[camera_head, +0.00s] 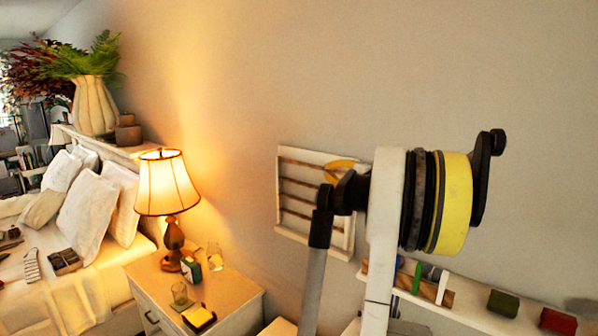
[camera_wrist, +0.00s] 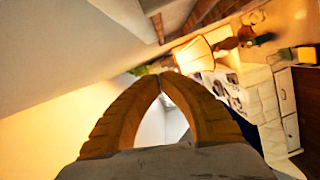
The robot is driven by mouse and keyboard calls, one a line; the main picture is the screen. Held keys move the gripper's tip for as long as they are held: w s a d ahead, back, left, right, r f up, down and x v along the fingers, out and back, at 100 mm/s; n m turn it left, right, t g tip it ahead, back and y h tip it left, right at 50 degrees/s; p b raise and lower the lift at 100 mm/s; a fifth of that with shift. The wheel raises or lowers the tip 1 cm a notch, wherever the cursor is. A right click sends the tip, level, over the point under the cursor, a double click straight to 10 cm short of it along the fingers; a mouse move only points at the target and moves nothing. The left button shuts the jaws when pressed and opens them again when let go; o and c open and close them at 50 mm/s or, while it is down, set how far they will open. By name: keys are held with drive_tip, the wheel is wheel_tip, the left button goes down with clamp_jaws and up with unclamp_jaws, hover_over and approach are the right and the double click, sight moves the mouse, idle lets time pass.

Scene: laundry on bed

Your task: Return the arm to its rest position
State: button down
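My gripper (camera_wrist: 162,78) shows in the wrist view with two curved orange fingers. Their tips meet, and nothing is seen between them. In the head view my arm is raised on the right in front of the wall, with its yellow-ringed joint close to the camera. A small yellow piece beside the arm may be part of my gripper, but most of it is hidden there.
A lit lamp (camera_head: 167,185) stands on a nightstand (camera_head: 233,290) with glasses and small boxes. The bed (camera_head: 60,303) with pillows is at the left. A slatted wall rack (camera_head: 290,190) is behind my arm, and a shelf (camera_head: 470,312) with small items is at lower right.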

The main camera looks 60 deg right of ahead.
drive_tip(key=w+a+r+m+t+h+b, duration=0.1)
drive_tip(key=w+a+r+m+h+b, duration=0.3)
drive_tip(key=w+a, duration=0.75)
drive_tip(key=w+a+f+m+g+h+b, duration=0.1)
drive_tip(key=a+f+m+b, duration=0.15)
drive_tip(key=a, duration=0.45)
drive_tip(key=w+a+f+m+g+b, duration=0.1)
drive_tip(key=a+m+b, duration=0.15)
drive_tip(key=a, duration=0.35)
drive_tip(key=s+a+f+g+y+b, duration=0.2)
drive_tip(key=s+a+f, duration=0.3)
drive_tip(key=a+f, duration=0.7)
drive_tip(key=s+a+f+m+g+y+b, duration=0.1)
drive_tip(key=s+a+f+g+y+b, duration=0.2)
drive_tip(key=a+f, duration=0.9)
drive_tip(key=s+a+f+m+g+y+b, duration=0.1)
drive_tip(key=s+a+f+g+y+b, duration=0.2)
drive_tip(key=a, duration=1.3)
drive_tip(key=s+f+y, duration=0.3)
drive_tip(key=s+f, duration=0.3)
drive_tip(key=f, duration=0.3)
drive_tip(key=shift+a+f, duration=0.15)
drive_tip(key=shift+a, duration=0.15)
